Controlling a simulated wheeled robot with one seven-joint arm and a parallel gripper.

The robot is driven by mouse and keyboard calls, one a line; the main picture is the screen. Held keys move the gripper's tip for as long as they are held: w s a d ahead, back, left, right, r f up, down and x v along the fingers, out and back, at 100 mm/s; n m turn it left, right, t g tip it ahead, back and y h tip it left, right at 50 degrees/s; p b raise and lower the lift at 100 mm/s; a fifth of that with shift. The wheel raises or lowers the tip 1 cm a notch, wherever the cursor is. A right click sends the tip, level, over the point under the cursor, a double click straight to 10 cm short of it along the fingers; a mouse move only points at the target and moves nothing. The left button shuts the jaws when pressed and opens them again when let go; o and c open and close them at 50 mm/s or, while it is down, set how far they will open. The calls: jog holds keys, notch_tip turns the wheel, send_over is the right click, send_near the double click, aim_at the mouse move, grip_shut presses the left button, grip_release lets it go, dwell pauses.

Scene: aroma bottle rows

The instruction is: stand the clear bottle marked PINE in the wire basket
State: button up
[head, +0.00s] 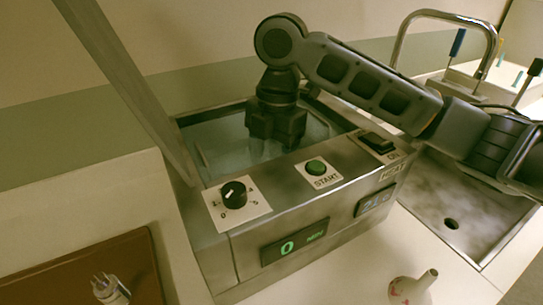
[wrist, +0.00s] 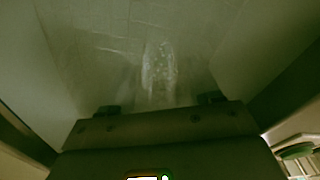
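A clear, glassy bottle shape (wrist: 158,72) shows in the wrist view, inside a tank with pale walls. I cannot read any mark on it, so I cannot tell whether it says PINE. My gripper (head: 275,140) points down into the open tank in the head view. In the wrist view its two fingertips (wrist: 158,104) stand wide apart, with the bottle between and beyond them and a gap on both sides. The gripper looks open and empty. I cannot make out the wire basket in either view.
The metal bath (head: 300,215) has a dial, a green START button, a switch and displays in front; its raised lid (head: 125,85) stands at left. A brown tray (head: 60,275) with a small bottle (head: 110,289) is lower left.

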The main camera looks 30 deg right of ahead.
notch_tip(320, 180, up, 12)
jog(key=d, duration=0.1)
jog(key=shift+w+d+r, duration=0.15)
jog(key=shift+w, duration=0.15)
dwell(0.3)
dwell(0.4)
